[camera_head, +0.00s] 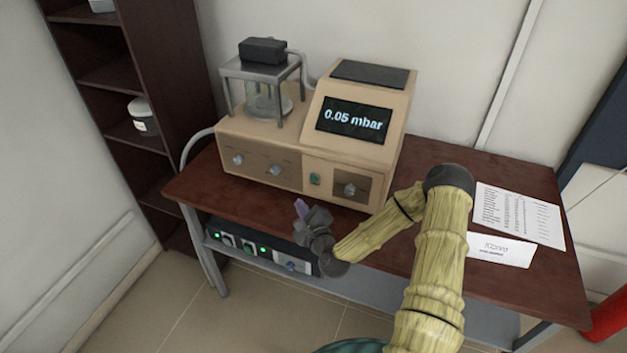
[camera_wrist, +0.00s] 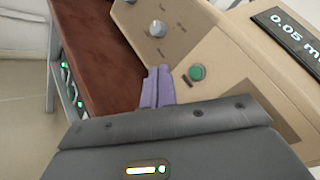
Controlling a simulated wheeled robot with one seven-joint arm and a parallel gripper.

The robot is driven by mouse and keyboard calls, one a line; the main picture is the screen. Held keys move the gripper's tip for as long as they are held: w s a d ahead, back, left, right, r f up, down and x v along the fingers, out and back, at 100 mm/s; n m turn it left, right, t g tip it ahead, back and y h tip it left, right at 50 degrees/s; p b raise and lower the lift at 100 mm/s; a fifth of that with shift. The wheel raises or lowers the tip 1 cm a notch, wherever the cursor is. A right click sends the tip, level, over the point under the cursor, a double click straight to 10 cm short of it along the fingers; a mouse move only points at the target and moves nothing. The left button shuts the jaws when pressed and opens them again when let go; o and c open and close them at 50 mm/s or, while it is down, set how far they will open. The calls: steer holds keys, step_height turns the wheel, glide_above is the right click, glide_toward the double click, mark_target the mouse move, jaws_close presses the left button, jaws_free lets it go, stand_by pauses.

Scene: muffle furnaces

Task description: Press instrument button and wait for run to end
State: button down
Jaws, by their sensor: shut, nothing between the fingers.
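The instrument (camera_head: 300,150) is a beige box on the brown table, with a dark display (camera_head: 354,120) reading "0.05 mbar". A green button (camera_head: 315,179) sits on its front panel; it also shows in the wrist view (camera_wrist: 197,73). My gripper (camera_head: 301,206) is in front of and below the panel, to the left of the button in the head view. Its purple fingers (camera_wrist: 157,87) are shut and empty. In the wrist view the fingertips lie just left of the green button; I see no clear contact with it.
Silver knobs (camera_head: 275,170) are on the front panel, with a glass chamber (camera_head: 267,97) above. Papers (camera_head: 518,214) lie on the right of the table (camera_head: 480,170). A dark unit with green lights (camera_head: 262,250) stands on the lower shelf. A dark bookcase (camera_head: 160,60) is at left.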

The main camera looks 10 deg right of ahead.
mark_target(314, 178)
steer(key=w+d, duration=0.4)
steer(key=w, duration=0.2)
steer(key=shift+w+d+b, duration=0.2)
steer(key=shift+d+b, duration=0.05)
steer(key=shift+b, duration=0.2)
stand_by(1.7)
steer(key=shift+w+d, duration=0.25)
steer(key=shift+w, duration=0.05)
steer(key=shift+w+d+b, duration=0.3)
steer(key=shift+w+b, duration=0.1)
steer(key=shift+b, duration=0.05)
stand_by(1.0)
steer(key=shift+s+a, duration=0.55)
steer(key=shift+s, duration=0.2)
